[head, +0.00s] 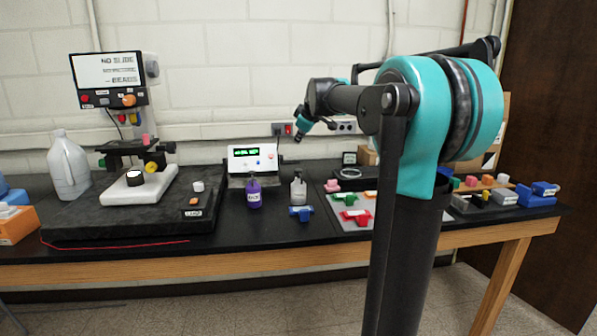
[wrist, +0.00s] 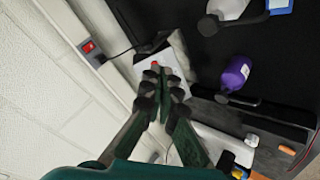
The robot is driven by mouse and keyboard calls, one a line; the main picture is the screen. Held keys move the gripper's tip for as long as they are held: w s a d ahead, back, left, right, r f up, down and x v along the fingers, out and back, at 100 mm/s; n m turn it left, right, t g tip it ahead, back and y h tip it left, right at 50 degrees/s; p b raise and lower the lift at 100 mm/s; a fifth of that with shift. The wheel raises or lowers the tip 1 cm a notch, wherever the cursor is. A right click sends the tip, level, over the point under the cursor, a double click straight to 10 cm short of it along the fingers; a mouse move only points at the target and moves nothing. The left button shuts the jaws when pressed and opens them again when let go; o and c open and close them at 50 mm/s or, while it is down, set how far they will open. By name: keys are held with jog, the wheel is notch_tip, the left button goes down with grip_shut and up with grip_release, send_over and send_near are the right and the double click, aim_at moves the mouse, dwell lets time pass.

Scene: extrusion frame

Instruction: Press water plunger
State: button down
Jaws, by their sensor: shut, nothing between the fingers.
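A pale grey bottle with a dark pump top (head: 298,190) stands upright on the black bench; it also shows at the top of the wrist view (wrist: 228,8). A purple bottle with a dark top (head: 254,193) stands left of it; it also shows in the wrist view (wrist: 235,75). I cannot read which is water. My gripper (head: 299,138) is shut and empty, high above and behind the bottles near the wall. In the wrist view its fingertips (wrist: 161,78) lie over the white display box. It touches neither bottle.
The white box with a green display (head: 253,158) stands behind the purple bottle. A blue part (head: 301,212) lies in front of the grey bottle. A grey mat (head: 335,207) with coloured parts is to the right. A black platform with a microscope-like device (head: 140,185) is left. A wall outlet (head: 283,129) is close behind.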

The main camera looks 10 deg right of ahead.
aim_at(299, 170)
jog(key=shift+f, duration=4.2)
jog(key=shift+f, duration=0.1)
jog(key=shift+f, duration=0.3)
jog(key=shift+f, duration=0.85)
jog(key=shift+r, duration=1.25)
jog(key=shift+r, duration=0.1)
jog(key=shift+r, duration=2.4)
